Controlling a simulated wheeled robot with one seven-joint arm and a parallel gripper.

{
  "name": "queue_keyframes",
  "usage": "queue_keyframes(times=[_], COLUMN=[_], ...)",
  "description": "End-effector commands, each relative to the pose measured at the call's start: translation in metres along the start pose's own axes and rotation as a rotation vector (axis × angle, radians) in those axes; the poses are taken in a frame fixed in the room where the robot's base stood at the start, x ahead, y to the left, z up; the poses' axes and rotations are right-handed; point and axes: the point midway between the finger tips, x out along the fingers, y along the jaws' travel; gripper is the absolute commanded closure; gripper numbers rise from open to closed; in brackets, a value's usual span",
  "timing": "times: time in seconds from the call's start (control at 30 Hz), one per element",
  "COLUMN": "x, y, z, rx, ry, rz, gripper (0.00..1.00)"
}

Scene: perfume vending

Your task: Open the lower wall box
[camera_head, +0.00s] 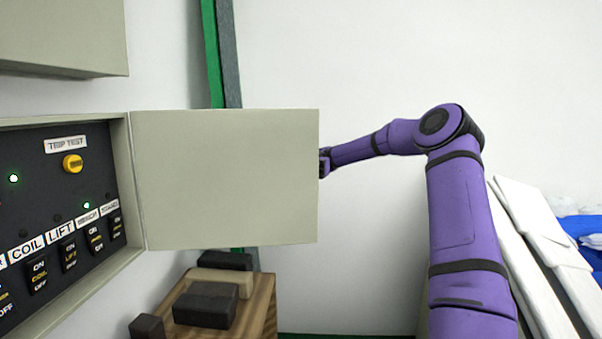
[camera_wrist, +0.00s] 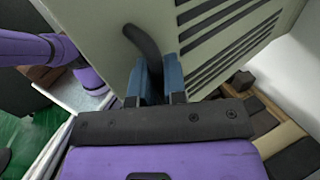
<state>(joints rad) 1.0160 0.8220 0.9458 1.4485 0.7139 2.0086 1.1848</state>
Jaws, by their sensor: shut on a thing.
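The lower wall box (camera_head: 140,180) is at the left in the head view, with its black switch panel exposed. Its door (camera_head: 225,180) is swung out to the right, with its plain inner face towards me. In the wrist view the door's outer face (camera_wrist: 105,15) shows dark slots and a dark curved handle (camera_wrist: 143,42). My gripper (camera_wrist: 158,75) is shut on this handle between its blue fingers. In the head view my gripper (camera_head: 325,162) is at the door's right edge, mostly hidden behind it.
A wooden crate (camera_head: 262,305) with dark and tan blocks stands below the door. White panels (camera_head: 545,235) lean at the right.

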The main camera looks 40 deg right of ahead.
Motion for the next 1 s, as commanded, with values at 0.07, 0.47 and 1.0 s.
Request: queue_keyframes(times=[0.07, 0.47, 1.0], x=[0.002, 0.001, -0.032], y=[-0.002, 0.000, 0.000], z=[0.001, 0.001, 0.000], rx=[0.002, 0.000, -0.004], ry=[0.002, 0.001, -0.003], rz=[0.002, 0.000, 0.000], gripper=[1.00, 0.64, 0.64])
